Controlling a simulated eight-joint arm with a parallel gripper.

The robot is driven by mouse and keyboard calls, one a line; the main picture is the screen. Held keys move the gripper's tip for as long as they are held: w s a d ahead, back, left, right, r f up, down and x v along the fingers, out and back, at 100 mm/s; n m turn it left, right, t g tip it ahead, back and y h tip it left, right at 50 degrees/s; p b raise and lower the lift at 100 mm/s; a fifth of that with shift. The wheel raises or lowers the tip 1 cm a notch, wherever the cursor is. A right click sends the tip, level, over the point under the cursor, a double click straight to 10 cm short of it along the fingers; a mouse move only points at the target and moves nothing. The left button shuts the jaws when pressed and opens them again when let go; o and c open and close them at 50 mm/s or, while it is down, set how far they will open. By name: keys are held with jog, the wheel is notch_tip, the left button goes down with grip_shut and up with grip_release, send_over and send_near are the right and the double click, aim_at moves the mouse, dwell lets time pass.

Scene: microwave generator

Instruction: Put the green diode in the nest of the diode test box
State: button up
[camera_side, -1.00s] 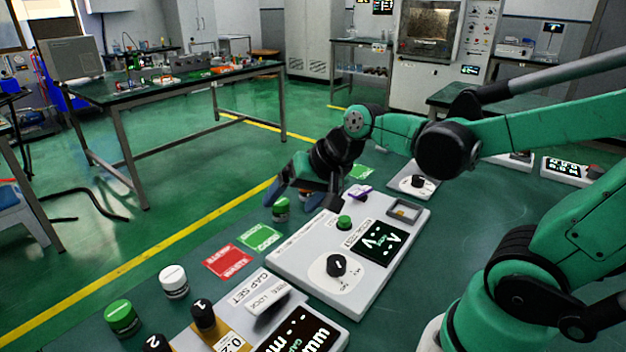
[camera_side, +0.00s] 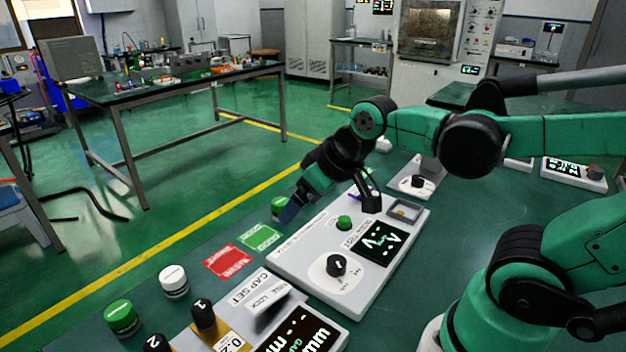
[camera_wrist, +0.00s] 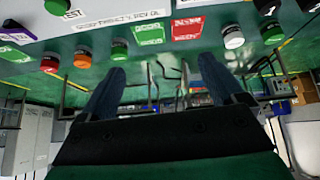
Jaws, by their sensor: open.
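A green-topped cylinder (camera_side: 279,206) stands on the bench left of the diode test box (camera_side: 300,250); it also shows in the wrist view (camera_wrist: 118,50). A similar green cylinder (camera_side: 122,318) stands at the front left. I cannot tell which is the diode. The box carries a green button (camera_side: 344,222), a dial, a wave display and a grey square frame (camera_side: 391,211), which looks like the nest.
A white cylinder (camera_side: 173,281) stands at the front left. Red (camera_side: 227,262) and green (camera_side: 260,237) marked pads lie between it and the box. The wrist view shows orange (camera_wrist: 82,60) and red (camera_wrist: 49,63) cylinders near the green one. A gap-set box (camera_side: 270,300) is in front.

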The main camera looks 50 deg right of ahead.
jog(key=w+d+f+n+g, duration=0.1)
jog(key=w+d+n+g, duration=0.1)
jog(key=w+d, duration=0.45)
jog(key=n+y, duration=0.2)
send_over(281, 201)
jog(key=s, duration=0.2)
jog(key=f, duration=0.6)
jog(key=shift+d+f, duration=0.25)
jog(key=shift+f, duration=0.05)
jog(key=shift+w+d+f, duration=0.1)
jog(key=shift+w+f, duration=0.1)
jog(key=shift+f, duration=0.35)
jog(key=shift+x, duration=2.5)
jog(key=shift+s, duration=0.1)
grip_shut()
